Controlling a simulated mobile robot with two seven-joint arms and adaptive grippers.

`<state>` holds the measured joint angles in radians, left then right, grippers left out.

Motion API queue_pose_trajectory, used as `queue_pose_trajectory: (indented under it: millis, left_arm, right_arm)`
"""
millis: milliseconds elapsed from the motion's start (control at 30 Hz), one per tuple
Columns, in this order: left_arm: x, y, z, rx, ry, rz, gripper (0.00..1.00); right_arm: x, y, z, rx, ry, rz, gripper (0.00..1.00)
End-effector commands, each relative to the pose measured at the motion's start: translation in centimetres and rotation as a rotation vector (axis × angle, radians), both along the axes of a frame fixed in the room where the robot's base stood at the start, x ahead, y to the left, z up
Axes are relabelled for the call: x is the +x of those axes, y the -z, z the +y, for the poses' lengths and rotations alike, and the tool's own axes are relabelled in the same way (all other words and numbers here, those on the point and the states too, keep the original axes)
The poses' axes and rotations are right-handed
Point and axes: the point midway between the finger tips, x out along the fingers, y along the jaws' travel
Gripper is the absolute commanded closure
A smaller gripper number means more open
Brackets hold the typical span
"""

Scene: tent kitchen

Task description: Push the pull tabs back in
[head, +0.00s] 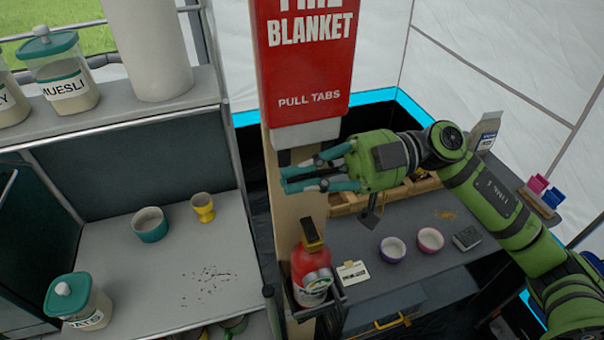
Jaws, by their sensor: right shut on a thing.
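The red fire blanket case (305,60) is fixed upright on a wooden post, with "PULL TABS" printed near its lower edge. My right gripper (285,179) reaches in from the right just below the case. Its teal fingers are closed around the lower end of the tab, which they mostly hide. A second tab cannot be made out clearly. My left gripper is not in view.
A red extinguisher (310,265) stands in a holder below the gripper. The left counter (190,270) holds a teal bowl (150,224), a yellow egg cup (203,207) and a jar (79,300). Small bowls (392,250) stand on the right counter. Open air lies left of the post.

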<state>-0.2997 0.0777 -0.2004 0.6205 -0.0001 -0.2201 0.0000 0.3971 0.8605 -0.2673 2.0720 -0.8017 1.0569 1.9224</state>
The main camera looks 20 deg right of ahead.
Motion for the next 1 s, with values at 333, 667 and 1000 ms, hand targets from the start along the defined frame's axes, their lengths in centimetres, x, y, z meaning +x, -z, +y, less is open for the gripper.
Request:
queue_pose_trajectory:
  millis: [333,667,1000]
  left_arm:
    - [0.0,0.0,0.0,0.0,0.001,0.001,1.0]
    - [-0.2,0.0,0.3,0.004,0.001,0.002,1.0]
    - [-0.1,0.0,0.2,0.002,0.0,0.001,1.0]
  right_arm:
    - [0.0,0.1,0.0,-0.001,0.0,-0.001,0.66]
    - [0.2,0.2,-2.5,-0.005,0.005,0.003,0.66]
    - [0.4,0.1,-9.5,-0.003,0.004,0.002,0.66]
